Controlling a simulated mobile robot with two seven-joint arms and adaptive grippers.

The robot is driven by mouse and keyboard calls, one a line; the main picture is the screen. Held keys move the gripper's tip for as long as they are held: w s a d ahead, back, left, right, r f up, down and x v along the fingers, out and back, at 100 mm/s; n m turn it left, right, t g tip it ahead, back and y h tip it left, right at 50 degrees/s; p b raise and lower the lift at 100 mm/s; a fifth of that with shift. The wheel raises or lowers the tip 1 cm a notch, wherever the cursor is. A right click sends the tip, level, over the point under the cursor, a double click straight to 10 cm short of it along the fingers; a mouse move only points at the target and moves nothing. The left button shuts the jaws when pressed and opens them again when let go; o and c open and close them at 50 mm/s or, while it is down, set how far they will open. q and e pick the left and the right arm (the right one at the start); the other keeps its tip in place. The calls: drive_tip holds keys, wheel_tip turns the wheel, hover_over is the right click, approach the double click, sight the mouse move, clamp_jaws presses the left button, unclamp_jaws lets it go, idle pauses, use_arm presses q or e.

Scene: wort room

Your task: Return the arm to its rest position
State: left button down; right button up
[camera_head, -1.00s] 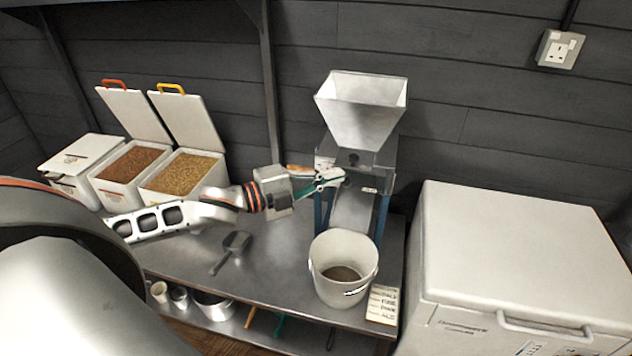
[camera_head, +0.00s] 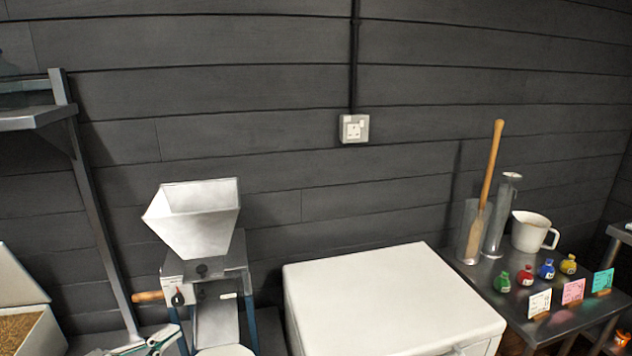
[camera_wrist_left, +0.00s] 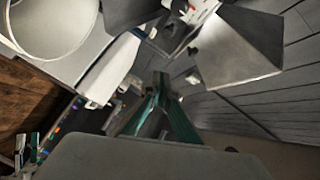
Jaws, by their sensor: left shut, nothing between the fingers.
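My left gripper (camera_head: 172,338) is at the bottom left of the head view, in front of the mill's lower part. Its green-lined fingers are shut with nothing between them. In the left wrist view its fingertips (camera_wrist_left: 161,80) meet in front of the dark wall. Most of my left arm is outside the head view.
The grain mill (camera_head: 204,268) with its metal hopper (camera_head: 195,220) stands close to the left gripper. A white chest (camera_head: 390,300) is to its right. A side table (camera_head: 480,275) holds small bottles, a jug and a paddle. A white bucket (camera_wrist_left: 95,45) is near the wrist camera.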

use_arm(q)
drive_tip(key=s+d+f+n+g+y, duration=0.1)
drive_tip(key=s+d+f+n, duration=0.3)
drive_tip(key=f, duration=0.5)
drive_tip(key=s+d+f+n+g+y, duration=0.1)
drive_tip(key=s+d+f+n+y, duration=0.1)
drive_tip(key=s+d+f+n, duration=0.2)
drive_tip(key=s+d+f+n+g+y, duration=0.1)
drive_tip(key=s+d+f+n, duration=0.3)
drive_tip(key=s+f, duration=0.5)
wheel_tip(320, 180, down, 5)
drive_tip(key=n+g, duration=0.1)
drive_tip(key=n, duration=0.1)
drive_tip(key=shift+n+y, duration=0.3)
drive_tip(key=shift+y, duration=0.1)
drive_tip(key=shift+d, duration=0.1)
